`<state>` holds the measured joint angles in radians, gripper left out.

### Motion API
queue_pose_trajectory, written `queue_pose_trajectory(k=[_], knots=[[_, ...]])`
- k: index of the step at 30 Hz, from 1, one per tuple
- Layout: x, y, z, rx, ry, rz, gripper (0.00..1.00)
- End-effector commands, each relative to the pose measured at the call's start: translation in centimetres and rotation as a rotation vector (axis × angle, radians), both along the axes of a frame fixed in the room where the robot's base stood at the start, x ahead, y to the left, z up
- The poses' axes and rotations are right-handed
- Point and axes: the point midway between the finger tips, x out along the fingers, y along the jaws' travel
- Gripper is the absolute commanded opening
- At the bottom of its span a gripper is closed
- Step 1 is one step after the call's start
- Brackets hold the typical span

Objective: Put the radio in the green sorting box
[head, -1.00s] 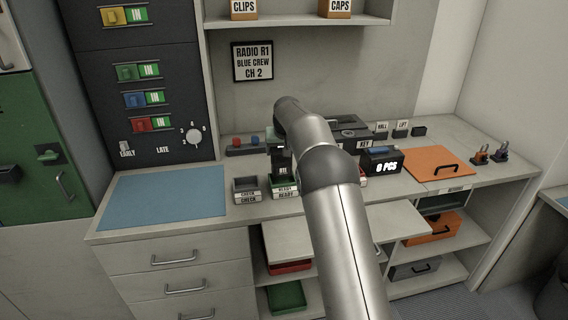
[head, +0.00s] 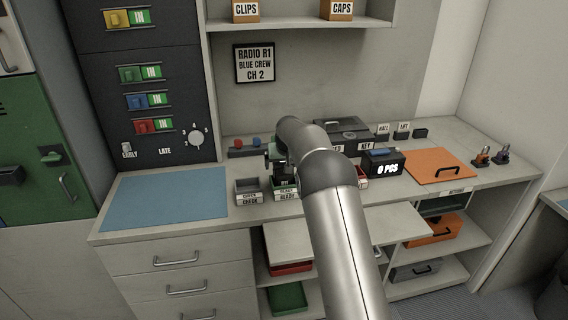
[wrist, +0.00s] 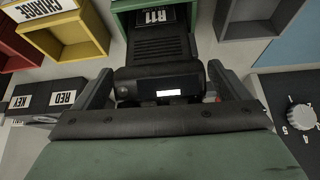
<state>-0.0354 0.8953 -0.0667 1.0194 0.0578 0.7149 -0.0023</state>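The black radio (wrist: 155,80), with an R11 label, stands upright between the fingers of my gripper (wrist: 160,78) in the wrist view. The fingers lie close along both sides of it, and my gripper looks shut on it. Its far end reaches to the green sorting box (wrist: 120,5), which is cut off at the picture's top. In the head view my gripper (head: 281,160) is directly above the green box labelled READY (head: 286,195), with the radio's lower part at its opening. My arm hides part of this area. I cannot tell whether the radio touches the box floor.
A grey CHECK box (head: 248,192) stands left of the green box. A red box (wrist: 78,30) and a yellow box are on the other side. A black 8 PCS case (head: 382,163) and an orange panel (head: 438,164) lie right. The blue mat (head: 165,196) is clear.

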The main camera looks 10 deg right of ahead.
Motion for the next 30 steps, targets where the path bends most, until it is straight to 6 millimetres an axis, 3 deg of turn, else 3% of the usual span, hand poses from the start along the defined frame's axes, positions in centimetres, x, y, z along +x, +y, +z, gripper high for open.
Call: queue_pose_trajectory(k=[10, 21, 30], knots=[[-0.4, 0.0, 1.2, 0.0, -0.002, 0.0, 0.95], [-4.2, 0.1, 7.8, 0.0, -0.004, 0.0, 0.95], [-5.8, 0.1, 10.7, 0.0, 0.0, 0.0, 0.95]])
